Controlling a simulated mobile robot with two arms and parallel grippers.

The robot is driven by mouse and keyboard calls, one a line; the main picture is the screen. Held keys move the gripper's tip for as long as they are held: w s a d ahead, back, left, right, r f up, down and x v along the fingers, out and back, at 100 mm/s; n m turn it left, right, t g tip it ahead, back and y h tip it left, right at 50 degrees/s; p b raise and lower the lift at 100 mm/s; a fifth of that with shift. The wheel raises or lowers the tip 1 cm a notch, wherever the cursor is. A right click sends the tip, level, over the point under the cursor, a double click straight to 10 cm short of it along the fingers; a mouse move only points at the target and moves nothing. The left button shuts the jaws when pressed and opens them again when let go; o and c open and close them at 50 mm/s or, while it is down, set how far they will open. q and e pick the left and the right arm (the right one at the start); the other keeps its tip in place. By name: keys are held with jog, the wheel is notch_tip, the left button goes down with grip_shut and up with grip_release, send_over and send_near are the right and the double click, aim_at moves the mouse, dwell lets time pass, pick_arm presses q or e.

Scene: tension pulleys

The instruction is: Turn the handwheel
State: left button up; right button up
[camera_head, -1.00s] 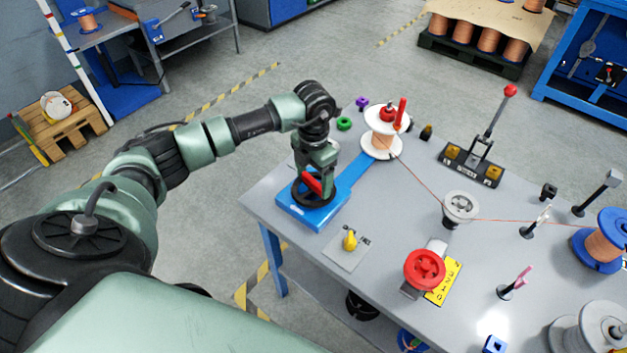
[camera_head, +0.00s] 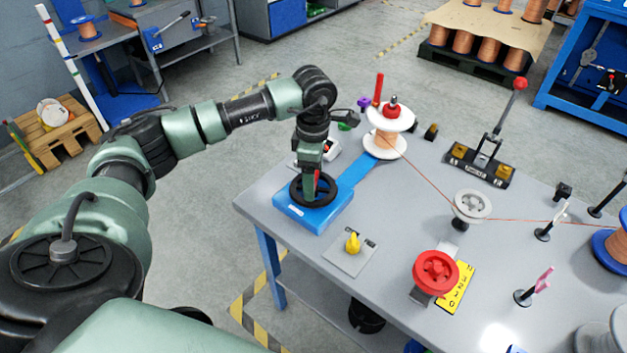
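The handwheel (camera_head: 296,198) is a black ring on a blue base box (camera_head: 325,208) at the table's left corner. My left gripper (camera_head: 309,192) points down onto the wheel, with its fingers within the rim. A bit of red handle (camera_head: 317,175) shows beside the fingers, mostly hidden by them. I cannot tell whether the fingers are shut on it. My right gripper is out of view.
A copper wire runs from the spool past a grey pulley (camera_head: 472,206) to a blue reel (camera_head: 615,250). A yellow knob (camera_head: 353,243), a red wheel (camera_head: 436,270) and a lever clamp (camera_head: 480,168) stand on the grey table.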

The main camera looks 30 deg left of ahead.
pick_arm(q)
jog(key=shift+m+b, duration=0.45)
jog(key=shift+m, duration=0.65)
jog(key=shift+r, duration=0.1)
jog(key=o, duration=1.4)
jog(key=shift+c, duration=0.2)
jog(key=shift+r+b, duration=0.35)
jog(key=shift+r, duration=3.5)
jog(key=shift+c, duration=0.4)
